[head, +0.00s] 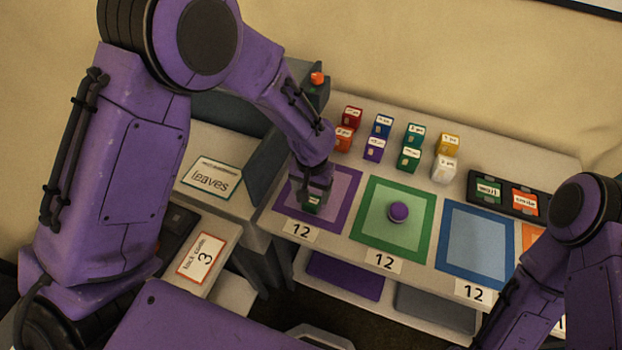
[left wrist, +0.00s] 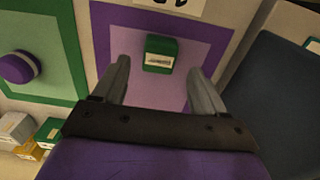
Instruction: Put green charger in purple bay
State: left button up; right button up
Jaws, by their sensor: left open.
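The green charger (left wrist: 160,53) is a small green block with a white label. It sits on the purple bay (left wrist: 218,32), inside its purple border. In the head view the charger (head: 310,204) shows just under my left gripper (head: 314,194), partly hidden by it. The purple bay (head: 347,188) is the leftmost bordered square on the table. In the left wrist view my left gripper (left wrist: 160,80) is open, with its fingers on either side of the charger and gaps between them and it. My right gripper is not in view; only part of my right arm shows.
A green-bordered bay (head: 427,240) to the right holds a purple round knob (head: 399,211). A blue bay (head: 477,245) lies further right. Several coloured blocks stand in rows behind the bays. A dark tray (head: 480,205) holds labelled cards.

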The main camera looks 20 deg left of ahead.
pick_arm(q)
notch_tip(320, 180, up, 8)
jog(key=shift+r+b, duration=0.25)
jog(key=shift+b, duration=0.1)
